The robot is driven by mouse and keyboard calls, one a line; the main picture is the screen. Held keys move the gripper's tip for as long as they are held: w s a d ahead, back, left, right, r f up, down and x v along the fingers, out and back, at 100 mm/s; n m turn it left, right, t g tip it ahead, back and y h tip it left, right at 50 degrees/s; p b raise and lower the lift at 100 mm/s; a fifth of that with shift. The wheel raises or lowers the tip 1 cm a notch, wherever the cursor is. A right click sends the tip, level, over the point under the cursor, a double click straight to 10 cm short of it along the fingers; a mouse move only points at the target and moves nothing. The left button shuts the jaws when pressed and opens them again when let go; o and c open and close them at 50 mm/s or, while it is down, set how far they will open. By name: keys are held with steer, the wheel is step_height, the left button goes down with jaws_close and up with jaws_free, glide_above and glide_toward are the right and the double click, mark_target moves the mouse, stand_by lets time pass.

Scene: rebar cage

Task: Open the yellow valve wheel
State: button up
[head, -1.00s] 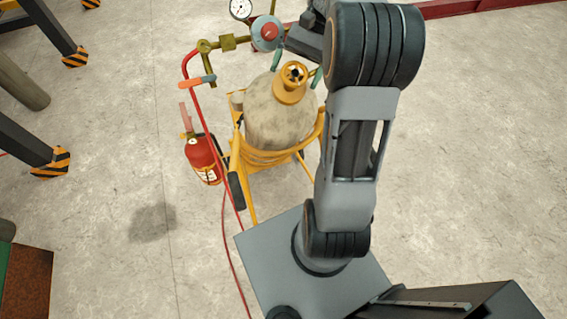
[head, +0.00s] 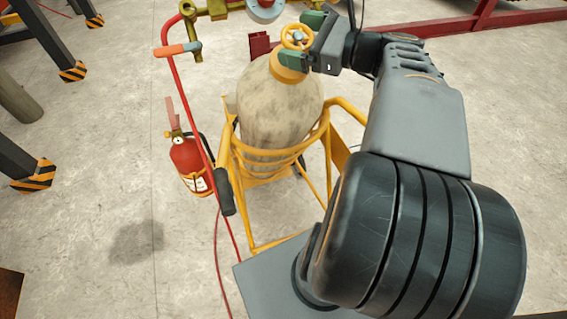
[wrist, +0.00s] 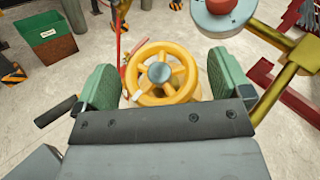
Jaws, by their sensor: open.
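The yellow valve wheel (head: 296,37) sits on top of a worn beige gas cylinder (head: 278,108). In the wrist view the wheel (wrist: 174,72) shows its spokes and a grey hub, and lies between my two green fingers. My gripper (head: 305,38) is open, with one finger on the near side of the wheel and one beyond it. In the wrist view my gripper (wrist: 162,84) has a gap between each finger and the wheel's rim. The cylinder is hidden below the wheel in the wrist view.
A yellow cart (head: 250,240) holds the cylinder. A red hose and a brass pipe with an orange-handled valve (head: 178,49) stand at the left. A red fire extinguisher (head: 190,162) stands on the floor. A brass pipe (wrist: 285,78) and grey-and-red knob (wrist: 225,12) are close by.

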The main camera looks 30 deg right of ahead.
steer(key=m+t+h, duration=0.2)
steer(key=shift+s+a+m, duration=0.1)
steer(key=shift+a+m, duration=0.05)
steer(key=shift+m, duration=0.25)
steer(key=b+v, duration=0.2)
steer(key=v, duration=1.1)
steer(key=w+a+f+n+g+h+p, duration=0.1)
steer(key=a+f+n+g+h, duration=0.2)
steer(key=a+f+n+g, duration=0.3)
steer(key=w+a+f+n+g+h+p, duration=0.1)
steer(key=a+f+n+g, duration=0.6)
steer(key=f+n, duration=0.7)
steer(key=shift+w+a+f+n+h+p, duration=0.3)
steer(key=shift+n+h+p, duration=0.25)
steer(key=shift+n+h, duration=1.1)
steer(key=shift+r+n+y, duration=0.1)
steer(key=shift+n+y, duration=0.15)
